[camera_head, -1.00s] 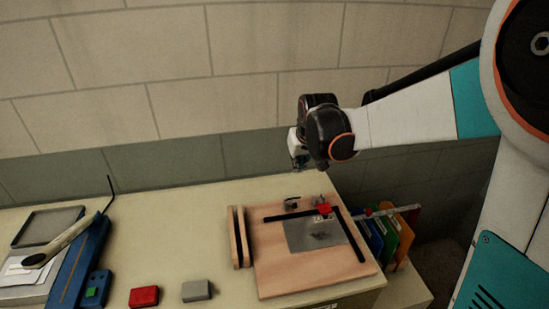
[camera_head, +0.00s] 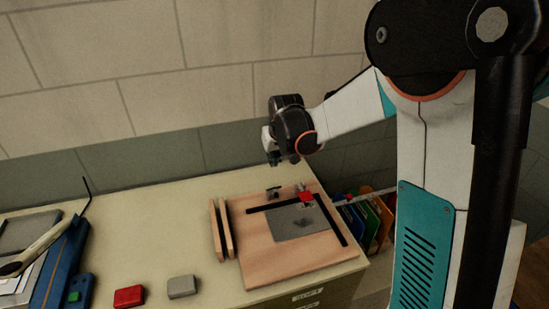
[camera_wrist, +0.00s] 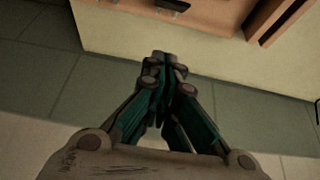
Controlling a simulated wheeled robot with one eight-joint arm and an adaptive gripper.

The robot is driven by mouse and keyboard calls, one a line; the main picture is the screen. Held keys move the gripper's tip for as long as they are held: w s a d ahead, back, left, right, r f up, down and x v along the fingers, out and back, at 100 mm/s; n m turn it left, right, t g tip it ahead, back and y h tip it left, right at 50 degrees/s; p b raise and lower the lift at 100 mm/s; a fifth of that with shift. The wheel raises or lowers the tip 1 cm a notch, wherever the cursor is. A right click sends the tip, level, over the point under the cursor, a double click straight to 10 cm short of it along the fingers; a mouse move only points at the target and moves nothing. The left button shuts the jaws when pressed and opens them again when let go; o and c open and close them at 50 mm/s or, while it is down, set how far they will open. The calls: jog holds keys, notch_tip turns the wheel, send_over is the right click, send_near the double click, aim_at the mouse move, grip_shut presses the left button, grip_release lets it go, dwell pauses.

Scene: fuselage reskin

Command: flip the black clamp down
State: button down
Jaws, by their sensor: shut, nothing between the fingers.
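The black clamp (camera_head: 273,193) is a small dark fitting at the back edge of the wooden board (camera_head: 285,262). In the head view it seems to stand up from the board, but it is too small to tell its pose well. A dark clamp part (camera_wrist: 172,6) also shows at the top of the wrist view, cut off by the frame. My gripper (camera_head: 278,161) hangs above and behind the board's back edge, over the clamp in the picture and apart from it. In the wrist view its fingertips (camera_wrist: 162,56) are together and empty.
A red clamp (camera_head: 306,198) sits right of the black one, by a grey plate (camera_head: 297,222) framed by black bars. Wooden strips (camera_head: 221,230) stand left. Red (camera_head: 129,296) and grey (camera_head: 182,287) blocks lie in front. Coloured folders (camera_head: 372,222) stand right. The wall is close behind.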

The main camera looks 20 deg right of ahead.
notch_tip(320, 180, down, 7)
jog(key=shift+w+f+b, duration=0.1)
jog(key=shift+b, duration=0.6)
jog(key=shift+s+f, duration=0.15)
jog(key=shift+s, duration=0.1)
jog(key=shift+f, duration=0.2)
jog(key=shift+s, duration=0.15)
jog(key=shift+s+f+t+b, duration=0.1)
jog(key=shift+s+t+b, duration=0.2)
jog(key=shift+b, duration=0.2)
